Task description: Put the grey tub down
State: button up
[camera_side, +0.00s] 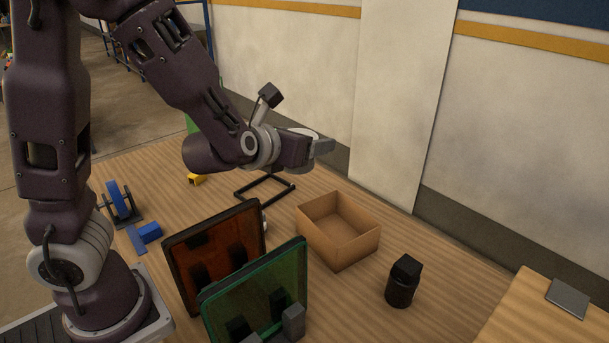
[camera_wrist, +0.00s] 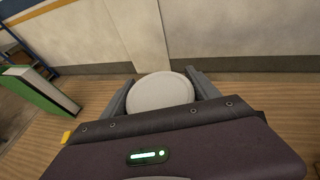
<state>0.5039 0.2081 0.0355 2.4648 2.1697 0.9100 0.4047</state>
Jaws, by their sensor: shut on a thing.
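The grey tub (camera_wrist: 160,91) shows in the wrist view as a round, pale grey top between the two fingers. My gripper (camera_wrist: 160,88) is shut on it, one finger on each side. In the side view my gripper (camera_side: 322,147) is held out level, well above the wooden table. Only a small part of the grey tub (camera_side: 306,133) shows there, behind the finger. The tub's underside is hidden in both views.
Below stand a black square frame (camera_side: 266,188) and an open cardboard box (camera_side: 340,247). An orange panel (camera_side: 213,247), a green panel (camera_side: 258,291) and a black bottle (camera_side: 402,282) stand nearer. Blue parts (camera_side: 150,232) lie at left. A wall runs behind the table.

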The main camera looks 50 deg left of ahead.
jog(key=shift+a+r, duration=0.1)
jog(key=shift+r, duration=0.7)
jog(key=s+a+n+g+y, duration=0.3)
jog(key=a+n, duration=0.1)
jog(key=a, duration=0.3)
jog(key=s+a+r+n+g+y, duration=0.1)
jog(key=s+a+n+g+y, duration=0.25)
jog(key=a, duration=0.35)
jog(key=s+a+n+g+y, duration=0.3)
jog(key=a+n, duration=0.1)
jog(key=a, duration=0.3)
jog(key=s+a+f+n+g+h, duration=0.1)
jog(key=s+a+n+g+h, duration=0.1)
jog(key=s+n+g, duration=0.6)
jog(key=s+a+n+g+h, duration=0.3)
jog(key=s+n+g, duration=0.3)
jog(key=s, duration=0.5)
jog(key=shift+g+h, duration=0.25)
jog(key=shift+g, duration=0.4)
jog(key=shift+s+d+f, duration=0.1)
jog(key=shift+d+f, duration=0.05)
jog(key=shift+f, duration=7.4)
jog(key=shift+s+d+f, duration=0.1)
jog(key=shift+d+f, duration=0.05)
jog(key=shift+f, duration=7.4)
jog(key=shift+f, duration=0.6)
